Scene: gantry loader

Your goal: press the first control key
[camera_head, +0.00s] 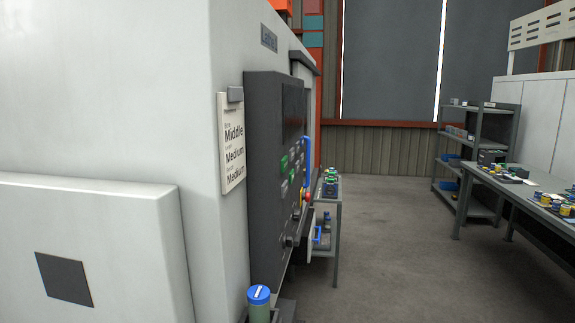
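The dark control panel (262,160) stands on the side of the light grey machine and is seen at a steep angle. Its keys are small: a green key (284,163) and several grey and green ones sit below a dark screen (292,108). Their labels are too small to read, so I cannot tell which is the first. A red knob (306,195) sits lower on the panel, with dark knobs below it. My gripper is not in view.
A sign (232,145) reading "Middle", "Medium", "Medium" hangs beside the panel. A blue-capped cylinder (259,296) stands below the panel. A small table (337,225) stands beyond. A shelf (476,160) and a workbench (500,184) are at right. The floor between is clear.

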